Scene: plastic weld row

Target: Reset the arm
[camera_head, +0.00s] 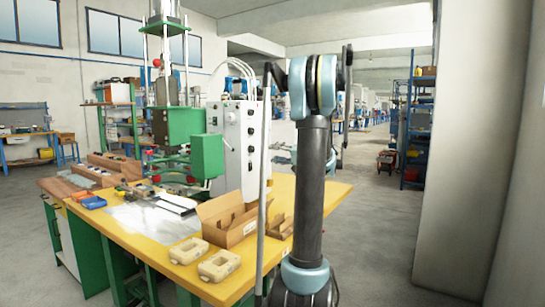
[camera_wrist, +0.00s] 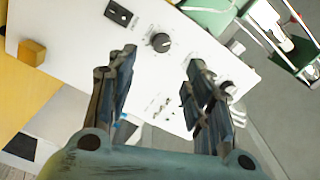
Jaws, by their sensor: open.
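My gripper (camera_wrist: 158,95) shows in the wrist view with its two fingers spread apart and nothing between them. Past the fingers is the white control box (camera_wrist: 75,35) with a dark knob and a black switch, seen tilted. In the head view my arm stands upright right of the middle, bent at the top. The gripper itself cannot be made out in that view, hidden behind or among the arm links. The control box (camera_head: 238,150) stands on the yellow table left of the arm.
The yellow table (camera_head: 325,192) holds an open cardboard box (camera_head: 228,222), two beige plastic parts (camera_head: 219,265) and blue trays (camera_head: 93,202). A green press (camera_head: 182,125) rises behind. A pale wall or pillar (camera_head: 470,150) stands on the right. Grey floor (camera_head: 378,220) is clear between table and pillar.

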